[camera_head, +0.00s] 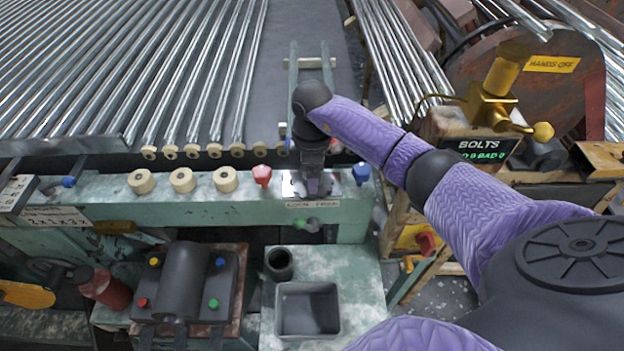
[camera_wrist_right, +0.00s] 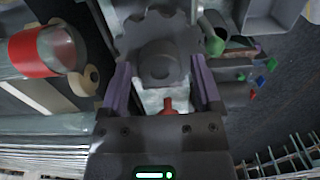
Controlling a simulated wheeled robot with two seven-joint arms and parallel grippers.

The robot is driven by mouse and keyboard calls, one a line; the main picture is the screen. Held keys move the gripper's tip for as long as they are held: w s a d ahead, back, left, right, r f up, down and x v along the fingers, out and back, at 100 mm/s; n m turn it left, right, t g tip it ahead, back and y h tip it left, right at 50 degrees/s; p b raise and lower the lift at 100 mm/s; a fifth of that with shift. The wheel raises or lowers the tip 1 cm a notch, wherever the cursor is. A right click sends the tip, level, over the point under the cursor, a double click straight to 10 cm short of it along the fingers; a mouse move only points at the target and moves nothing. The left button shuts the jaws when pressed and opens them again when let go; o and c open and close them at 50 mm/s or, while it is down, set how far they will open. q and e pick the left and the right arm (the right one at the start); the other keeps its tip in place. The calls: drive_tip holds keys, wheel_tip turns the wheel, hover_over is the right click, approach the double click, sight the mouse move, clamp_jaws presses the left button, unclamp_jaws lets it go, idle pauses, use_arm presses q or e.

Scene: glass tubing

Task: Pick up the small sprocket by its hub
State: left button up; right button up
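The small sprocket (camera_wrist_right: 152,32) is dark grey and toothed, with a round hub (camera_wrist_right: 160,65) facing the right wrist camera. My right gripper (camera_wrist_right: 163,82) is open, with one purple finger on each side of the hub. A gap seems to show between each finger and the hub, but I cannot tell whether either touches. In the head view my right gripper (camera_head: 312,183) points down over the green bench rail, and it and the arm hide most of the sprocket. My left gripper is not in view.
A red knob (camera_head: 262,175) and beige rollers (camera_head: 225,179) stand left of the gripper on the rail (camera_head: 200,212). A blue knob (camera_head: 361,173) is close on its right. An empty grey bin (camera_head: 307,310) and a dark cup (camera_head: 279,263) stand in front.

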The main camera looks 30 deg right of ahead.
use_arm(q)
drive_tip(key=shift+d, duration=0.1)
use_arm(e)
clamp_jaws()
